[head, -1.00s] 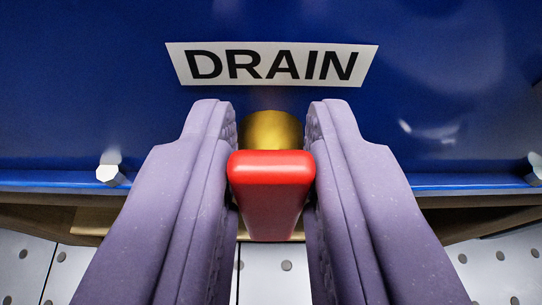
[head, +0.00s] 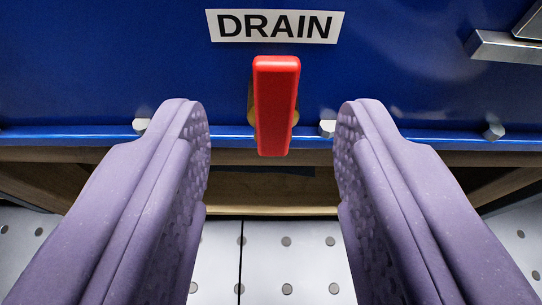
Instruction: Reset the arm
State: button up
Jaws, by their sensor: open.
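My gripper (head: 272,135) has two purple padded fingers, spread wide apart and empty. A red handle (head: 275,105) stands upright on the blue panel, beyond the fingertips and between them in the picture. Neither finger touches it. Part of a brass fitting (head: 253,110) shows behind the handle and is mostly hidden by it. A white label (head: 275,26) reading DRAIN is on the panel just above the handle.
The blue panel (head: 130,60) fills the upper view, with several silver bolts (head: 327,128) along its lower edge. A metal bar (head: 505,46) juts in at upper right. Below are a wooden shelf (head: 270,190) and a pale dotted floor (head: 285,260).

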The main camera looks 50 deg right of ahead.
jog(key=shift+v, duration=1.2)
